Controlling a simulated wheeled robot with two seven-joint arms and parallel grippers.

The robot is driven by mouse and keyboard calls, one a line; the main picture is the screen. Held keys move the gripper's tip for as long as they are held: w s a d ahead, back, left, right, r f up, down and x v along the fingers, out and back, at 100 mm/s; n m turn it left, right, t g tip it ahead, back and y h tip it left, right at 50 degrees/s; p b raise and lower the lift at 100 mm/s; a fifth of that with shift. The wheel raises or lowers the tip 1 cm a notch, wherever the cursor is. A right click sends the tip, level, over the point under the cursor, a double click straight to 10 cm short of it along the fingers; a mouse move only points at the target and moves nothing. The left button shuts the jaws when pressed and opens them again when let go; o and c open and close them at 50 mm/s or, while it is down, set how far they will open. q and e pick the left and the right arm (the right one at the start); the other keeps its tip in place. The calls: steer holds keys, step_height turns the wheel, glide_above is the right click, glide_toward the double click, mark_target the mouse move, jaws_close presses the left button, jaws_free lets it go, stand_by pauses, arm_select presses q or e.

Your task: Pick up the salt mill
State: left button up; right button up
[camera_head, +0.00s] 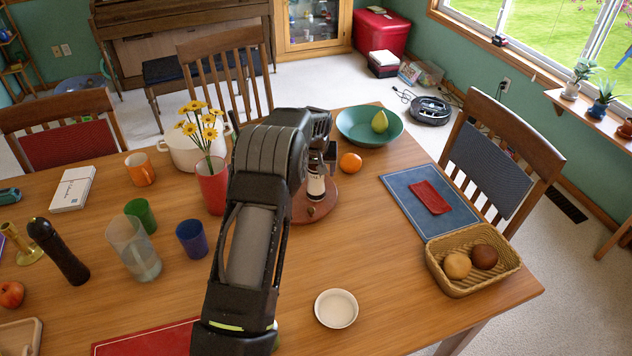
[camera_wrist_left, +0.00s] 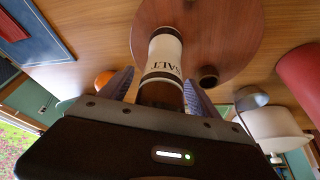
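The salt mill (camera_head: 316,184) stands upright on a round wooden board (camera_head: 325,206) on the table, with a white band between dark parts. In the left wrist view, which is upside down, the mill (camera_wrist_left: 161,62) shows part of the word SALT. My left gripper (camera_wrist_left: 160,88) has one finger on each side of the mill's dark upper part. A narrow gap seems to show at one finger; firm contact is not visible. In the head view my left arm and gripper (camera_head: 322,150) hide part of the mill and board. My right gripper is not in view.
A red vase with yellow flowers (camera_head: 211,188) stands left of my arm, near cups and a glass (camera_head: 134,250). An orange (camera_head: 350,163) and a green bowl (camera_head: 355,127) are behind the board. A basket (camera_head: 462,290) and white dish (camera_head: 336,308) are at right front.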

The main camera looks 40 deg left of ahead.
arm_select(q)
jaws_close()
stand_by(0.6)
